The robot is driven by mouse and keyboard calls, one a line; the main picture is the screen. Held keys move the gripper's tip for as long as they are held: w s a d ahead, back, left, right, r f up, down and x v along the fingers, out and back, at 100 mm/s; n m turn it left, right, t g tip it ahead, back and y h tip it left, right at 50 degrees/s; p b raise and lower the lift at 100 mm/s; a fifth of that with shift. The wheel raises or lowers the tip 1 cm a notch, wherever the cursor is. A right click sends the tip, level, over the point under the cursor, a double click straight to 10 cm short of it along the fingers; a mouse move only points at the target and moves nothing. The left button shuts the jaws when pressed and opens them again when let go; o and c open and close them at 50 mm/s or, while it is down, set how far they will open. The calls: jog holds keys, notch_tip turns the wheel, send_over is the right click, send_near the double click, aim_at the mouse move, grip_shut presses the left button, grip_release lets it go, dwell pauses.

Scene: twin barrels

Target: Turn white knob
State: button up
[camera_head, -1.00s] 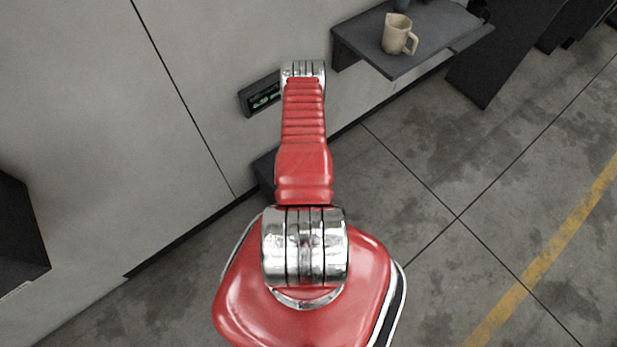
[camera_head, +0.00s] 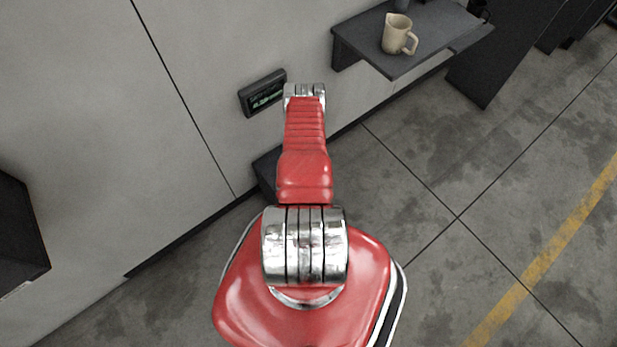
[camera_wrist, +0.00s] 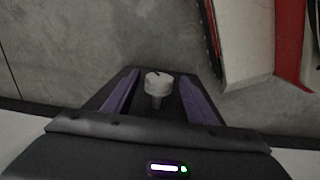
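The white knob (camera_wrist: 158,84) shows in the wrist view on a short pale stem, with a small dark mark on its top. My gripper (camera_wrist: 157,77) is open, with one purple-padded finger on each side of the knob. Gaps show between the knob and both pads, so it does not look gripped. How far the fingertips reach along the knob is hard to tell. In the head view the knob and my gripper are hidden; only my red arm shows.
A dark panel with a green display (camera_head: 265,94) is on the wall, left of my arm's far end. A dark shelf (camera_head: 405,62) with a beige pitcher (camera_head: 397,36) is to the right. Open concrete floor (camera_head: 420,180) lies right of my arm.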

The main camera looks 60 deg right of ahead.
jog(key=c, duration=0.9)
jog(key=shift+a, duration=0.3)
jog(key=shift+c, duration=0.5)
jog(key=shift+d, duration=0.15)
jog(key=shift+a+g+h, duration=0.2)
jog(key=shift+g+h, duration=0.2)
jog(key=shift+h, duration=0.3)
jog(key=shift+w+a+f+g+h, duration=0.2)
jog(key=shift+g+h, duration=0.25)
jog(key=shift+h, duration=0.4)
jog(key=shift+w+a+f+g+h, duration=0.1)
jog(key=shift+a+g+h, duration=0.1)
jog(key=shift+g+h, duration=0.45)
jog(key=shift+f+g+h, duration=0.15)
jog(key=shift+g+h, duration=0.35)
jog(key=shift+h, duration=1.1)
